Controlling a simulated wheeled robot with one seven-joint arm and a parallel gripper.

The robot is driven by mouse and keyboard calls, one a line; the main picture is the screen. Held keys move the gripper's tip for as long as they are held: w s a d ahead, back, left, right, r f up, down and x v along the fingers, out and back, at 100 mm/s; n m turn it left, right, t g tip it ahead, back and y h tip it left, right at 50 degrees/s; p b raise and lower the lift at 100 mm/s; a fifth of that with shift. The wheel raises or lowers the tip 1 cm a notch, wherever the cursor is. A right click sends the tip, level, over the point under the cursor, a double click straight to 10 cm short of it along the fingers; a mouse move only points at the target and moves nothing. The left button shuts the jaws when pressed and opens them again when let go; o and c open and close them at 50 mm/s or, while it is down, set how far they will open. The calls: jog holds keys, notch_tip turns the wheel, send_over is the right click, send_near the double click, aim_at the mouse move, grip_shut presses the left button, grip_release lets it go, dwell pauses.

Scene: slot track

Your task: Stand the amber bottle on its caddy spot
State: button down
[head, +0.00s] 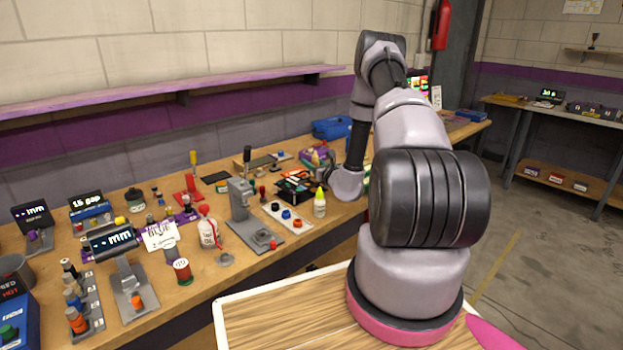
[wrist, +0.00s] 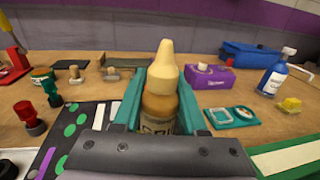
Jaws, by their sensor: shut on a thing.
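My gripper (wrist: 160,100) shows in the wrist view, with its teal fingers closed on both sides of the amber bottle (wrist: 160,105). The bottle has a cream cone-shaped nozzle pointing up and stands roughly upright between the fingers. Its lower part is hidden behind the gripper's dark front edge, so I cannot tell whether its base touches anything. In the head view my arm reaches over the far part of the bench, and the gripper is hard to make out there. I cannot surely pick out the caddy or its spot.
A dark panel with green dots (wrist: 72,128) lies left of the gripper. To the right are a teal tray (wrist: 246,122), a purple box (wrist: 212,78) and a blue pump bottle (wrist: 273,79). A yellow-capped white bottle (head: 320,207) stands near the bench's front edge.

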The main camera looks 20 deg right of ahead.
jog(key=shift+f, duration=2.5)
jog(key=shift+c, duration=2.2)
grip_release()
jog(key=shift+f, duration=0.1)
jog(key=s, duration=0.4)
jog(key=s+d, duration=0.1)
jog(key=s, duration=0.7)
jog(key=shift+d, duration=0.4)
